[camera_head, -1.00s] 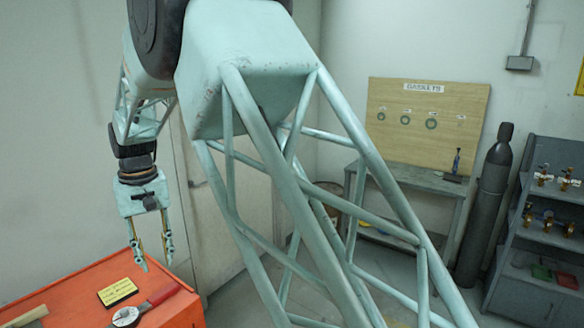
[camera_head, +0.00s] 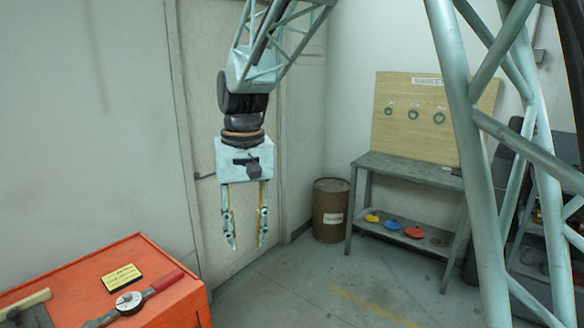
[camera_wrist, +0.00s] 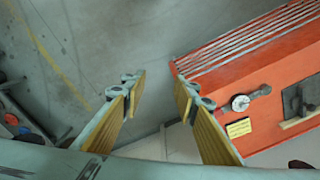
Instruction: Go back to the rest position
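My gripper (camera_head: 246,238) hangs pointing down in the head view, to the right of the orange cabinet and in front of the pale door. Its two fingers are spread apart with nothing between them. In the wrist view the open fingers (camera_wrist: 160,95) show the grey floor and a corner of the orange cabinet beyond them.
The orange cabinet (camera_head: 165,312) at lower left bears a torque wrench (camera_head: 130,302), a yellow note (camera_head: 121,277) and a wooden-handled tool (camera_head: 25,306). A brown barrel (camera_head: 331,210) and a grey bench (camera_head: 410,168) with coloured discs below stand behind. The floor (camera_head: 300,285) between is clear.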

